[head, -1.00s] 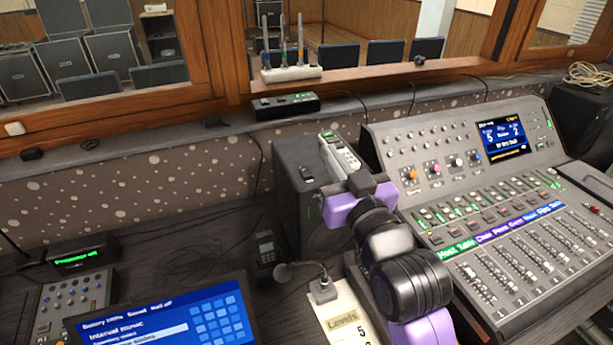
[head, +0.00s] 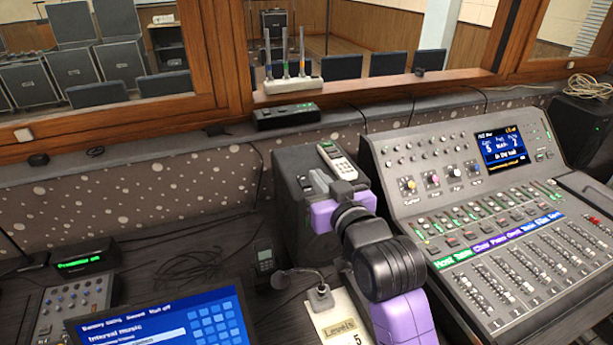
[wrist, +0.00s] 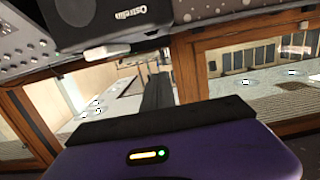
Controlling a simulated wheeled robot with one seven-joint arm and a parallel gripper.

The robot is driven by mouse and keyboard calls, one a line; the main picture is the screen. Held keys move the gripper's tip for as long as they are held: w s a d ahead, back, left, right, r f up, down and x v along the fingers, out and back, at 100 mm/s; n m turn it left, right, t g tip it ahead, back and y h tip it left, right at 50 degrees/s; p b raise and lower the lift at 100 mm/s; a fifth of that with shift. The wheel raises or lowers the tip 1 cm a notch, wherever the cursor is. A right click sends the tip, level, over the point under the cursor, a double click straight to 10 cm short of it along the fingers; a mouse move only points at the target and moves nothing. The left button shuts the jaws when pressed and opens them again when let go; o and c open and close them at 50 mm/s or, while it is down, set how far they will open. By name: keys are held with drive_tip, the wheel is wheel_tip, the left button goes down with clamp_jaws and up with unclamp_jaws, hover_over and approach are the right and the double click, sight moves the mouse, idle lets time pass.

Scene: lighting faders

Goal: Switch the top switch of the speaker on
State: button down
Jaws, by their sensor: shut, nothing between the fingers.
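A black speaker box (head: 290,222) stands left of the mixing desk in the head view, with part of its right side behind my arm. A switch on it cannot be made out. My gripper (head: 318,180) is shut and empty, in front of the speaker's upper part; I cannot tell whether it touches. In the wrist view its dark finger (wrist: 157,92) points up the picture. A dark box with white lettering (wrist: 100,22) shows at the top there, with a small pale block (wrist: 108,52) at its edge.
A pale handset (head: 338,160) lies on the speaker's top, close to my gripper. The mixing desk (head: 480,215) is at the right, and a gooseneck microphone (head: 320,297) stands below the speaker. Another speaker (head: 585,130) is at the far right. A screen (head: 165,325) is lower left.

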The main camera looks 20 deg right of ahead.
drive_tip(key=p, duration=0.1)
hover_over(306, 184)
drive_tip(key=s, duration=0.1)
drive_tip(key=shift+f, duration=0.3)
drive_tip(key=shift+w+f, duration=0.25)
drive_tip(key=shift+f, duration=1)
drive_tip(key=shift+w+f+p, duration=0.1)
drive_tip(key=shift+f+p, duration=0.25)
drive_tip(key=shift+f, duration=0.5)
drive_tip(key=shift+w+f+b, duration=0.15)
drive_tip(key=shift+f+b, duration=0.3)
drive_tip(key=shift+f, duration=0.05)
drive_tip(key=r+p, duration=0.2)
drive_tip(key=r, duration=0.1)
drive_tip(key=r+p, duration=0.1)
drive_tip(key=r, duration=0.1)
drive_tip(key=shift+w+r+p, duration=0.15)
drive_tip(key=shift+w+p, duration=0.15)
drive_tip(key=shift+p, duration=0.1)
drive_tip(key=s+r+b, duration=0.2)
drive_tip(key=s, duration=0.7)
drive_tip(key=shift+s+r, duration=0.25)
drive_tip(key=shift+r, duration=0.05)
